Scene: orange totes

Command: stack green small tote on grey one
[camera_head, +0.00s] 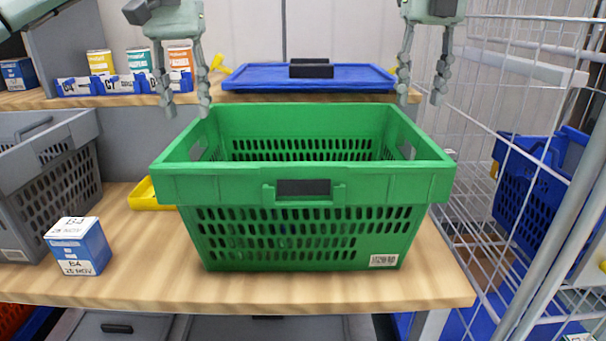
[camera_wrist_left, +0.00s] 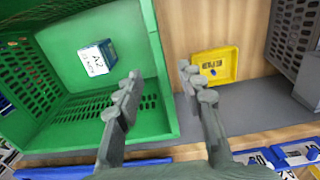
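The green tote (camera_head: 300,190) stands upright on the wooden shelf, in the middle of the head view. In the left wrist view the green tote (camera_wrist_left: 160,75) shows from above, with a small blue and white box (camera_wrist_left: 97,58) inside. My left gripper (camera_head: 187,108) is open above the tote's left rear corner. In the left wrist view its fingers (camera_wrist_left: 160,85) stand apart, on either side of the tote's side rim. My right gripper (camera_head: 421,92) is open near the right rear corner. A grey tote (camera_head: 48,185) stands at the left edge of the shelf.
A blue and white box (camera_head: 80,246) stands left of the green tote. A yellow bin (camera_head: 150,194) sits behind it. A white wire cage (camera_head: 530,150) closes the right side.

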